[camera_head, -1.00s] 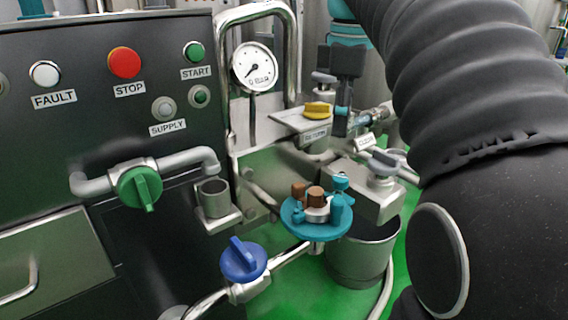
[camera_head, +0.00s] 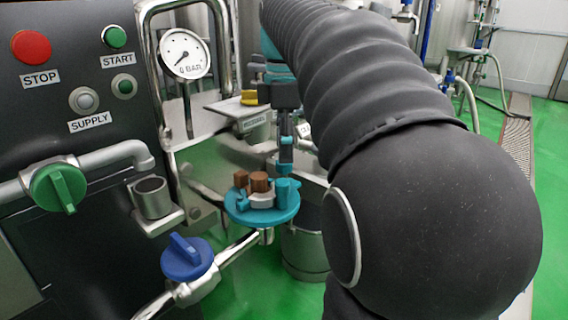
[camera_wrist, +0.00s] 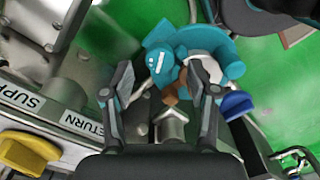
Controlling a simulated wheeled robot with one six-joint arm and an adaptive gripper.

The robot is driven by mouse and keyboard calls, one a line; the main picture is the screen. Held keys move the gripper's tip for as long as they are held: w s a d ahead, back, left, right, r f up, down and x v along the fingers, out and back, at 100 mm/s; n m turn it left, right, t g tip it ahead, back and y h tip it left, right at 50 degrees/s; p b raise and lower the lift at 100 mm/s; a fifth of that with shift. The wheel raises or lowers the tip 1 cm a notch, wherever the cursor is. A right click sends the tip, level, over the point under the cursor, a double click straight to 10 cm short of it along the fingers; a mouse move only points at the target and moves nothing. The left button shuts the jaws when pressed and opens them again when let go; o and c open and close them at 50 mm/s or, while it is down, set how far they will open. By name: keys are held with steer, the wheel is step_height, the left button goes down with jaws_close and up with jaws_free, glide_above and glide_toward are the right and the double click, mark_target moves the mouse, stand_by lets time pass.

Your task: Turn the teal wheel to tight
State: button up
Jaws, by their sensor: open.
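The teal wheel (camera_head: 271,217) is a flat disc on a steel pipe fitting, with brown and teal raised pieces on top. In the wrist view the teal wheel (camera_wrist: 230,62) lies beyond and between my fingers, partly hidden by the right finger. A teal piece with white marks and a brown piece show between the fingers. My gripper (camera_head: 286,165) hangs pointing down just behind and right of the wheel in the head view. In the wrist view my gripper (camera_wrist: 166,80) is open, its fingers wide apart with nothing held. Whether a finger touches the wheel I cannot tell.
A blue valve handle (camera_head: 187,258) sits in front and left of the wheel, a green valve handle (camera_head: 58,187) further left. A steel cup (camera_head: 152,200), pressure gauge (camera_head: 185,54), yellow knob (camera_head: 249,97) and steel bucket (camera_head: 303,255) stand around it.

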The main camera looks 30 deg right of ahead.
mark_target(284, 165)
steer(key=shift+f+b, duration=0.3)
steer(key=shift+f, duration=1.1)
jaws_close()
